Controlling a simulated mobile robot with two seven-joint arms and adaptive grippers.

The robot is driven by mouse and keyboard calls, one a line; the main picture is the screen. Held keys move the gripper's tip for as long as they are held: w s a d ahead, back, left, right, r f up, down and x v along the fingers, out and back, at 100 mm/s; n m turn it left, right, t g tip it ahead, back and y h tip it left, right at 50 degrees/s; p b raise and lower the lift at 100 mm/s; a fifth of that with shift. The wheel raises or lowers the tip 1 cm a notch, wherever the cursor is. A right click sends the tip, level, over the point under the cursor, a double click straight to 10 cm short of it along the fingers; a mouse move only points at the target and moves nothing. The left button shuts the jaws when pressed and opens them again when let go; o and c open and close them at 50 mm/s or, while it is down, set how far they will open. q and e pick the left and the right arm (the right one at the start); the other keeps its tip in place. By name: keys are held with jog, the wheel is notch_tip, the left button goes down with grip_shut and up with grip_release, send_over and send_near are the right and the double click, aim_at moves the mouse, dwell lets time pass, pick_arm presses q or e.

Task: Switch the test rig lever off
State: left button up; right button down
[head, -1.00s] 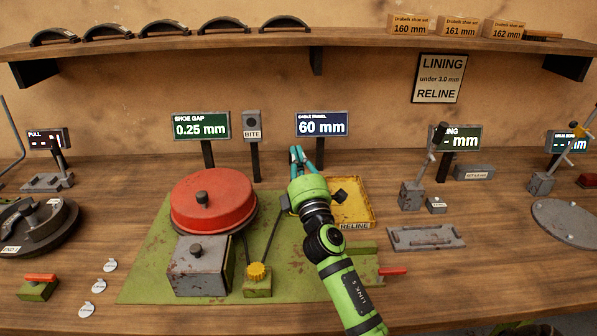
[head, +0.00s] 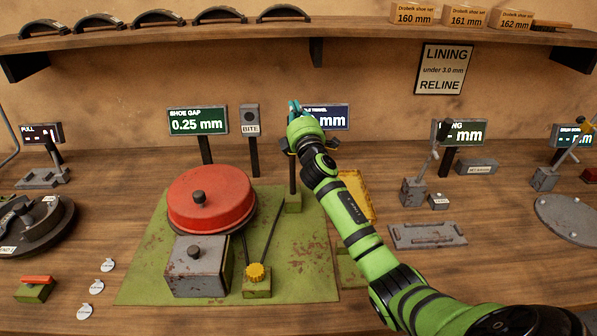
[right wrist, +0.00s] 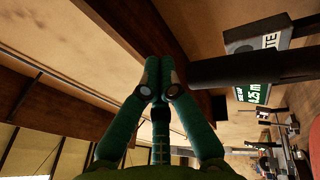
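The lever is most likely the dark upright post (head: 293,178) on a small green base (head: 293,203) at the back right of the green plate. Its upper end is hidden behind my right gripper (head: 294,107) in the head view. In the right wrist view a thick dark bar (right wrist: 255,69), likely the same lever, comes in from the right and ends close beside the fingers. The right gripper's fingertips (right wrist: 159,78) are together with nothing seen between them. Whether they touch the lever I cannot tell. My left gripper is not in view.
The BITE indicator (head: 250,120) and shoe gap display (head: 198,121) stand behind. My arm partly covers the yellow tray (head: 357,194).

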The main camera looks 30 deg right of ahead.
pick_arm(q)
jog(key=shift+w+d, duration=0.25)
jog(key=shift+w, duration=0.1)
pick_arm(e)
jog(key=w, duration=0.1)
jog(key=w+d+f, duration=0.1)
jog(key=shift+w+d, duration=0.2)
jog(key=shift+w, duration=0.15)
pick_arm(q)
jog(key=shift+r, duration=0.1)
